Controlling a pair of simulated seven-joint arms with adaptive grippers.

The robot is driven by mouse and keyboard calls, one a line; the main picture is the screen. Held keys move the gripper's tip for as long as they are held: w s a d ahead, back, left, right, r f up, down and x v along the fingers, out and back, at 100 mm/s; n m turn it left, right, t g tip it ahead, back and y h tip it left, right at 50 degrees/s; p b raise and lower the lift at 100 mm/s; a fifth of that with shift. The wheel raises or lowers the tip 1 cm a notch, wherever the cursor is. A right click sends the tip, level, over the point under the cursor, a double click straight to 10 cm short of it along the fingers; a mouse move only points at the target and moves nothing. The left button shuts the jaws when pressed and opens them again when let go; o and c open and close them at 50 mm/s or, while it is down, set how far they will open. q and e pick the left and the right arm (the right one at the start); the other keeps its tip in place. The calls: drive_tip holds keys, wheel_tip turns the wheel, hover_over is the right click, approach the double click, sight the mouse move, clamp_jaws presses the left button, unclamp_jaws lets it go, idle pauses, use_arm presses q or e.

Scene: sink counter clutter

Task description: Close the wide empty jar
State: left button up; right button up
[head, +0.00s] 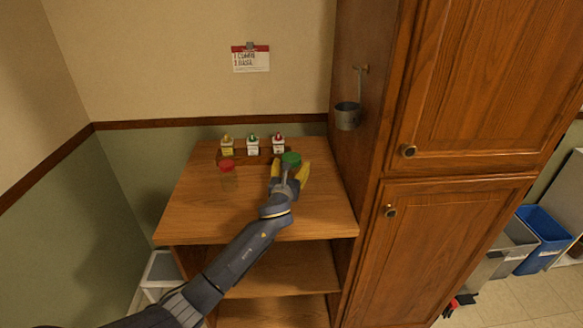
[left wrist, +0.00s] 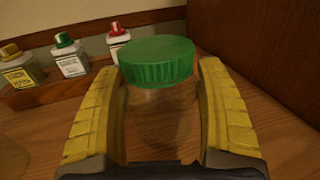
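A green ribbed lid (head: 291,158) sits at the top of a clear jar on the wooden counter; the lid shows large in the left wrist view (left wrist: 157,62). The clear jar body (left wrist: 162,112) is faint below it, and I see no contents. My left gripper (head: 290,170) is open, its yellow fingers on either side of the jar and lid in the left wrist view (left wrist: 160,75). I cannot tell whether the fingers touch the jar or how tightly the lid sits. A second, red lid (head: 227,165) is to the left. My right gripper is not in view.
A wooden rack (left wrist: 30,95) at the back holds small bottles with yellow (head: 227,146), green (head: 253,146) and red (head: 278,145) caps. A tall wooden cabinet (head: 400,170) closes off the right side. The counter's front left (head: 205,215) is clear.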

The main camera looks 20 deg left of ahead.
use_arm(q)
drive_tip(key=o, duration=0.3)
drive_tip(key=shift+r, duration=0.25)
drive_tip(key=s, duration=0.8)
drive_tip(key=s+d, duration=0.1)
drive_tip(key=s, duration=0.3)
drive_tip(key=shift+f, duration=0.1)
